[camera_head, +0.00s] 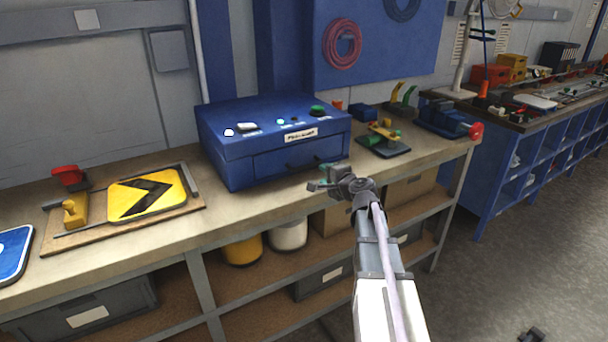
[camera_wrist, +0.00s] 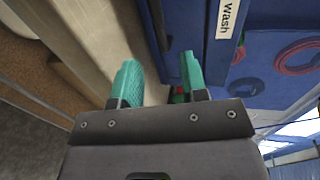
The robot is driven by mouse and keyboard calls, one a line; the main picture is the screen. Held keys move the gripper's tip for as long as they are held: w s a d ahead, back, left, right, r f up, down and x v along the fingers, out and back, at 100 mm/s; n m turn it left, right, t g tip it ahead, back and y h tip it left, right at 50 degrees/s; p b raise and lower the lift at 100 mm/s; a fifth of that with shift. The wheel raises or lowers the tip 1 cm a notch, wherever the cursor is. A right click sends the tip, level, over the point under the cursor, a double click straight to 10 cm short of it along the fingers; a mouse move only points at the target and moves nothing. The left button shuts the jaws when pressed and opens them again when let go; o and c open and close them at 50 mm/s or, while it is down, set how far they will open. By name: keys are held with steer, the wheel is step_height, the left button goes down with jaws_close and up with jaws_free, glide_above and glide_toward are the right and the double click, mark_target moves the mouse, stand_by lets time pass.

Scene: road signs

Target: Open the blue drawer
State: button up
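The blue drawer (camera_head: 275,164) is in the front of a blue box (camera_head: 225,150) on the workbench. Its front looks flush with the box, so it appears shut. A dark handle (camera_head: 303,163) is on the drawer front. My gripper (camera_head: 318,184) is in front of the drawer's right part, near the handle and just above the bench edge. In the wrist view its teal fingers (camera_wrist: 160,70) are apart with nothing held between them. A dark bar, probably the handle, shows ahead of the fingertips there, beside the blue front. The gripper looks apart from it.
The wooden workbench (camera_head: 235,209) runs under the box. A yellow arrow sign (camera_head: 165,190) on a board lies to the left. A small green-and-yellow fixture (camera_head: 384,140) stands to the right. Shelves with buckets (camera_head: 288,234) and bins are below. Floor is open at right.

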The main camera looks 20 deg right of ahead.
mark_target(309, 167)
steer(key=b+x, duration=0.2)
steer(key=x, duration=0.9)
steer(key=shift+a, duration=0.15)
steer(key=shift+c, duration=0.2)
jaws_close()
